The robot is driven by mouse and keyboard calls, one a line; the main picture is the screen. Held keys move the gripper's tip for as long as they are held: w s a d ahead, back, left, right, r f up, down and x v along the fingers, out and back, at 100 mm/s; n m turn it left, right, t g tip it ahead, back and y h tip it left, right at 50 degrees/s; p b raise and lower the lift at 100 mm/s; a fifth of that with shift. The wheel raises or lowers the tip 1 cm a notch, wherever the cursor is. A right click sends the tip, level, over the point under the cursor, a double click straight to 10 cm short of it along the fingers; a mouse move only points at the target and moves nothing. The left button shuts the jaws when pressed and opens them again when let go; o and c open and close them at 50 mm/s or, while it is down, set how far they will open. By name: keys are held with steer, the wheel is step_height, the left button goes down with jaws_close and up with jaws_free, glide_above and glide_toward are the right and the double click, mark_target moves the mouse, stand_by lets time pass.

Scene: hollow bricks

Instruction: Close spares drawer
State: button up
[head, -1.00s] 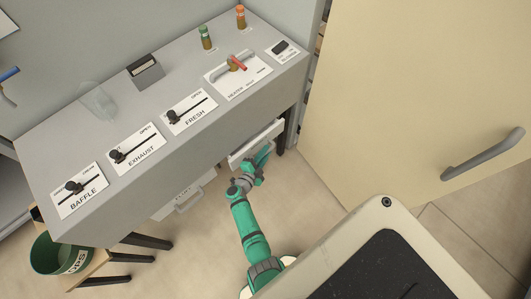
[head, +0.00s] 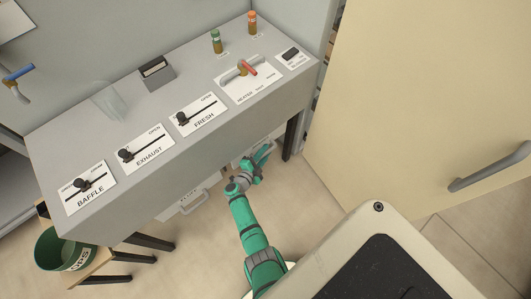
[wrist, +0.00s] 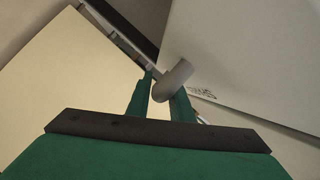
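The spares drawer is under the right part of the grey console, mostly hidden in the head view by the console and my arm; a strip of its pale front (head: 240,160) shows. The wrist view shows its white front (wrist: 240,50) with partly legible lettering, and its grey handle (wrist: 175,78). My gripper (head: 264,154) is at this drawer, below the console's front edge. In the wrist view its two green fingers (wrist: 161,95) stand close on either side of the handle and appear shut on it. The handle hides part of the right finger.
A second drawer (head: 190,203) stands out to the left under the console. A console leg (head: 291,137) stands just right of the gripper. A cream door (head: 420,90) with a grey handle is at the right. A green bin (head: 62,250) and wooden stool are at lower left.

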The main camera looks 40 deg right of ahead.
steer(key=shift+s+d+r, duration=0.1)
steer(key=shift+d, duration=0.05)
steer(key=v, duration=1)
steer(key=shift+a, duration=0.45)
steer(key=shift+s, duration=0.1)
